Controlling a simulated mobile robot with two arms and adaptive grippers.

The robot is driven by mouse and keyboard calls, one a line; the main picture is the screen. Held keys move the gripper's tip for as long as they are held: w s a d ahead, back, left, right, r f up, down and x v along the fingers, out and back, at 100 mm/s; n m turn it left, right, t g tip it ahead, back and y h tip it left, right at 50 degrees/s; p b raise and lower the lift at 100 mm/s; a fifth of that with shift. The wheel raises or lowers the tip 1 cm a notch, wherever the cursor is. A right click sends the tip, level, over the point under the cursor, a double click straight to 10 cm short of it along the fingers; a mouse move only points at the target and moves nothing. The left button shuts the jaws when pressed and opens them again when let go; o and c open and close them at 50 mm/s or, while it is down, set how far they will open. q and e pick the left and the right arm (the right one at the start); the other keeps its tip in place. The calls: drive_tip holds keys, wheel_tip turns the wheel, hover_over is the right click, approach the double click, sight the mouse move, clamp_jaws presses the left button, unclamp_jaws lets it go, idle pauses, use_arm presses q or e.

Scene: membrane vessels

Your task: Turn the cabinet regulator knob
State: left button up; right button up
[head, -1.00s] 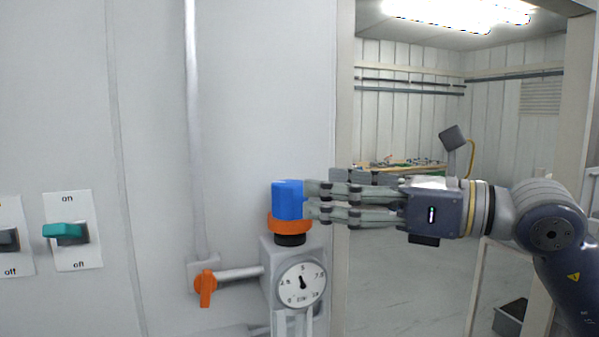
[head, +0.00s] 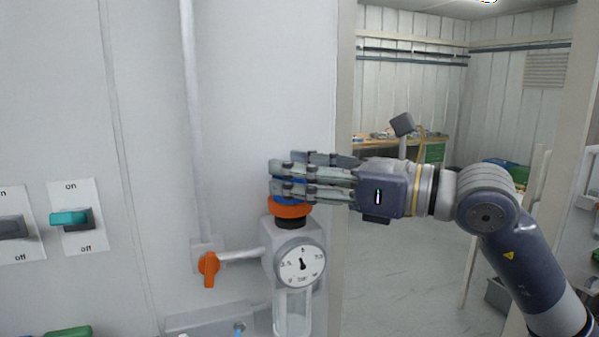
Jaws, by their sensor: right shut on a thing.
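The blue regulator knob (head: 290,197) sits above an orange ring (head: 290,207) on top of the grey regulator body. My right gripper (head: 278,180) comes in level from the right, with its fingers around the knob and shut on it. The fingers hide most of the blue; only small parts show between and beside them. The round gauge (head: 301,263) on the front of the regulator has its needle pointing nearly straight up. My left gripper is out of the picture.
An orange valve handle (head: 208,269) hangs on the pipe left of the regulator. A teal switch (head: 69,219) and a grey switch (head: 12,228) are on the wall at left. A clear bowl (head: 292,312) is below the gauge. An open doorway lies behind my right arm.

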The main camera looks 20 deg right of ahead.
drive_tip(key=shift+w+d+n+g+y, duration=0.1)
drive_tip(key=shift+n+g+y, duration=0.2)
drive_tip(key=shift+g, duration=0.1)
drive_tip(key=n+g+y, duration=0.1)
drive_tip(key=g, duration=0.1)
drive_tip(key=n+g+y+b, duration=0.1)
drive_tip(key=n, duration=0.1)
drive_tip(key=shift+w+d+r+g+y, duration=0.1)
drive_tip(key=shift+w+g+y, duration=0.1)
drive_tip(key=shift+g+y, duration=0.15)
drive_tip(key=n+g+y, duration=0.1)
drive_tip(key=n+g, duration=0.1)
drive_tip(key=g, duration=0.1)
drive_tip(key=shift+w, duration=0.1)
drive_tip(key=shift+w+n+g+y+p, duration=0.1)
drive_tip(key=shift+n+g+y+p, duration=0.3)
drive_tip(key=shift+n+g, duration=0.9)
drive_tip(key=shift+g, duration=0.45)
drive_tip(key=o, duration=1.1)
drive_tip(key=shift+s, duration=0.2)
drive_tip(key=shift+w+d+m, duration=0.1)
drive_tip(key=shift+m, duration=0.2)
